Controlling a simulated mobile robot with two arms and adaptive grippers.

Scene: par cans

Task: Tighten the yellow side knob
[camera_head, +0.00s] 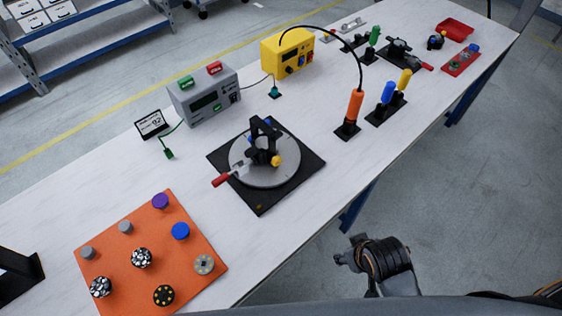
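The yellow side knob (276,160) sticks out from the lower right side of a black clamp-like fixture (263,136). The fixture stands upright on a round grey turntable (285,175), which rests on a black square base (311,170). A red-handled lever (222,180) reaches out from the turntable's left side. My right gripper (343,258) is beyond the table's front edge, below and to the right of the base, well apart from the knob. It is small and turned, so its finger opening is unclear. My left gripper is not in view.
An orange board (130,235) with several knobs lies at the front left. A grey power box (205,96) and a yellow box (287,54) stand behind. An orange-handled tool (354,106) with a cable stands right of the base. The table (300,215) is bare just in front of the base.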

